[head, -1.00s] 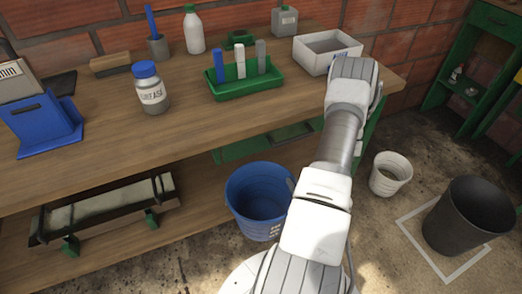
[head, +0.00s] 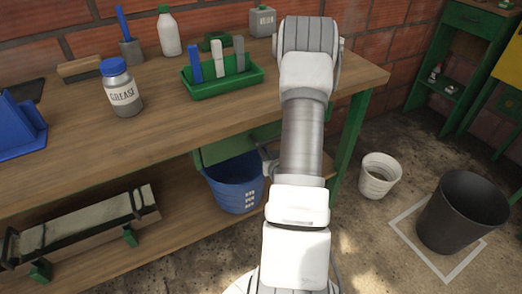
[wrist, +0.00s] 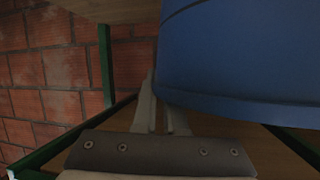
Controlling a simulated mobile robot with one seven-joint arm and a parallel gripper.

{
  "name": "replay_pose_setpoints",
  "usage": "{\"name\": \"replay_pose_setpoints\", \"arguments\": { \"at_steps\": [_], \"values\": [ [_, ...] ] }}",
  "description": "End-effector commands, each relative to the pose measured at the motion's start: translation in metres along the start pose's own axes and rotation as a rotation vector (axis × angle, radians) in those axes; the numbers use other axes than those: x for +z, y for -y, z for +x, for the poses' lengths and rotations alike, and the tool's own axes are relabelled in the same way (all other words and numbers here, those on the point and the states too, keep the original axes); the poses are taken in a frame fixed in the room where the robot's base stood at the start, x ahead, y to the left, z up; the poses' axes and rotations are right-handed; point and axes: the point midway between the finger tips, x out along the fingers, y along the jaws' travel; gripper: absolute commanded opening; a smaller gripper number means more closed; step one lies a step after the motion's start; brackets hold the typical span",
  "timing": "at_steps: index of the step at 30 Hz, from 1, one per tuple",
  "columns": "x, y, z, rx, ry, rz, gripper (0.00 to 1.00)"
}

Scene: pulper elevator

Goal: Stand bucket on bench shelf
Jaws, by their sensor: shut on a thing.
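The blue bucket (head: 234,188) is upright in the head view, with its upper part under the front edge of the workbench top. The lower bench shelf (head: 190,240) extends below and left of it. I cannot tell whether the bucket's bottom touches the shelf. My gripper (head: 270,163) is at the bucket's right side, mostly hidden behind my arm. In the wrist view my gripper (wrist: 160,118) is shut at the bucket's edge, and the blue bucket wall (wrist: 240,55) fills the upper right. The exact grip point is hard to see.
A metal trough on green feet (head: 90,225) occupies the shelf's left part. A green bench leg (head: 350,130) stands right of my arm. The bench top carries a grease jar (head: 121,90) and a green tray (head: 222,83). A white bucket (head: 378,176) and dark bin (head: 462,212) stand on the floor.

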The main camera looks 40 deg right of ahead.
Motion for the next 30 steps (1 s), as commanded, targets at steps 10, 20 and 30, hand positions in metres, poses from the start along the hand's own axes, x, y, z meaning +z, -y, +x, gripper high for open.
{"name": "replay_pose_setpoints", "arguments": {
  "at_steps": [10, 20, 30],
  "values": [
    [-0.014, 0.002, 0.044, -0.001, -0.003, 0.0, 0.0],
    [-0.002, 0.0, 0.045, 0.0, -0.001, 0.0, 0.0],
    [0.0, 0.0, 0.045, 0.0, 0.001, -0.001, 0.4]
  ]
}}
